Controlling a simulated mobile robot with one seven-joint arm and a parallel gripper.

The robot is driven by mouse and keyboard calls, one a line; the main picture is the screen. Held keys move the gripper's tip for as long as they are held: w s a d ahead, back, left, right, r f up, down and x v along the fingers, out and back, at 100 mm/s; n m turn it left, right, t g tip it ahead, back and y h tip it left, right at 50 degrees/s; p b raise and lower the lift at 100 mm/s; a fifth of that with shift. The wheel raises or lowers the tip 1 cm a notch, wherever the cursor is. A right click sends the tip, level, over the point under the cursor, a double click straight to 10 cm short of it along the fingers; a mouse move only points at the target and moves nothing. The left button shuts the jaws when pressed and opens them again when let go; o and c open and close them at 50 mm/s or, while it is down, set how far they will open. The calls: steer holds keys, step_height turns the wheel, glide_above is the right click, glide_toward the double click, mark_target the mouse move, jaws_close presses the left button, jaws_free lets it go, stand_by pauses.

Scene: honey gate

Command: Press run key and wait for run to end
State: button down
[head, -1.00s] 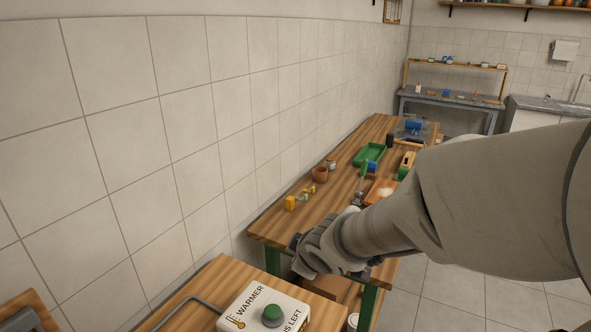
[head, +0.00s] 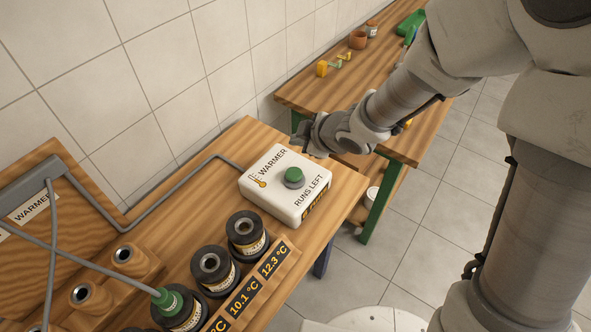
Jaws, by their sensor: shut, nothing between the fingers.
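The white warmer box (head: 276,207) stands on the near wooden table, with a thermometer mark and the word WARMER. Its round green key (head: 294,175) sits on top and is uncovered. A "RUNS LEFT" display (head: 315,202) is on its side; I cannot read the number. My gripper (head: 308,138) is shut and empty, beyond the box's upper right corner and apart from the key. Several dark jars (head: 213,268) stand in front of the box. One has a green cap (head: 168,301) with a grey rod or cable running to it.
Wooden holders (head: 136,262) and a grey bracket on a board (head: 30,190) are at left. A grey pipe runs to the box. A second table (head: 310,92) with small items stands behind.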

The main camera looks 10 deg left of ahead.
mark_target(298, 175)
steer(key=shift+f, duration=0.1)
step_height(298, 175, down, 9)
steer(key=b, duration=0.8)
steer(key=shift+r, duration=0.2)
steer(key=shift+f+b, duration=0.1)
steer(key=shift+b, duration=0.2)
stand_by(1.3)
steer(key=shift+f+b, duration=0.3)
steer(key=shift+b, duration=0.05)
steer(key=shift+f+b, duration=0.5)
steer(key=shift+f, duration=0.05)
stand_by(0.6)
stand_by(0.3)
steer(key=shift+r+p, duration=0.95)
steer(key=shift+r, duration=0.05)
step_height(298, 175, up, 5)
steer(key=p, duration=0.4)
steer(key=shift+p, duration=0.4)
